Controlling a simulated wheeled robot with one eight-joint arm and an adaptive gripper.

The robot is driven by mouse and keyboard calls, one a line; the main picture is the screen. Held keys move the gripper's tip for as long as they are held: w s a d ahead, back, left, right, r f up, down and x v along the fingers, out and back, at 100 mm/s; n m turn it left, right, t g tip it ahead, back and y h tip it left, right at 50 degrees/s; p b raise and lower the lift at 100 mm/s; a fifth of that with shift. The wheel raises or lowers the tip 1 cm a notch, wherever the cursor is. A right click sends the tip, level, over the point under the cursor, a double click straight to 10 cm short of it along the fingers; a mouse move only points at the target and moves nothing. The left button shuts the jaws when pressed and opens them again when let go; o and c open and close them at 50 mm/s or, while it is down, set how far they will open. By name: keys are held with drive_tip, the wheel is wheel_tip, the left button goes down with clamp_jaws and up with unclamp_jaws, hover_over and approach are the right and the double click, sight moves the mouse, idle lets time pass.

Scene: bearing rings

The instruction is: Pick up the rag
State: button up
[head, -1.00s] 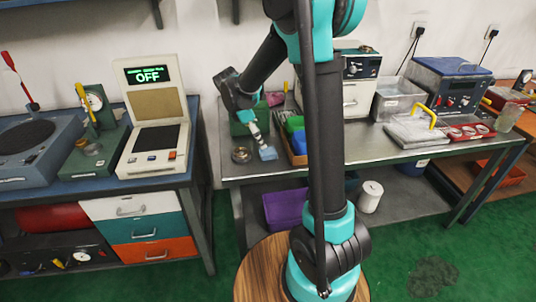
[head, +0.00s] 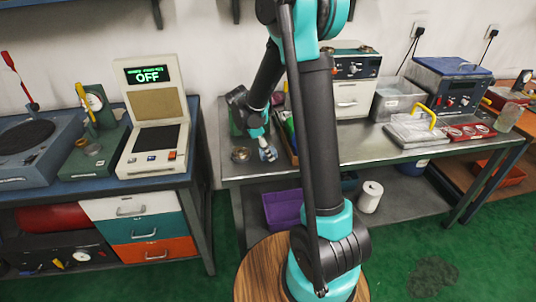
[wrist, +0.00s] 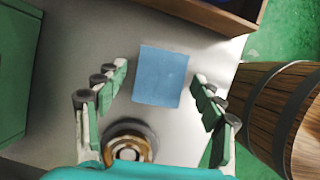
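The rag (wrist: 160,76) is a flat light-blue square on the grey bench top. In the wrist view it lies between and just beyond the two fingertips of my gripper (wrist: 163,82). The fingers are spread wide and hold nothing. In the head view the rag (head: 268,154) shows as a small blue patch below my gripper (head: 262,138), partly hidden by it. I cannot tell the exact height of the fingertips above the bench.
A round metal ring part (wrist: 128,143) sits near the left finger. A green box (wrist: 15,75) stands at left and a wooden-edged tray (wrist: 215,15) beyond the rag. A wooden barrel-like stool (wrist: 275,110) is at right, past the bench edge. The test instrument (head: 155,120) reads OFF.

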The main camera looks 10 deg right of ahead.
drive_tip(key=c, duration=0.8)
drive_tip(key=shift+r, duration=0.1)
wheel_tip(320, 180, up, 20)
drive_tip(key=shift+f, duration=0.1)
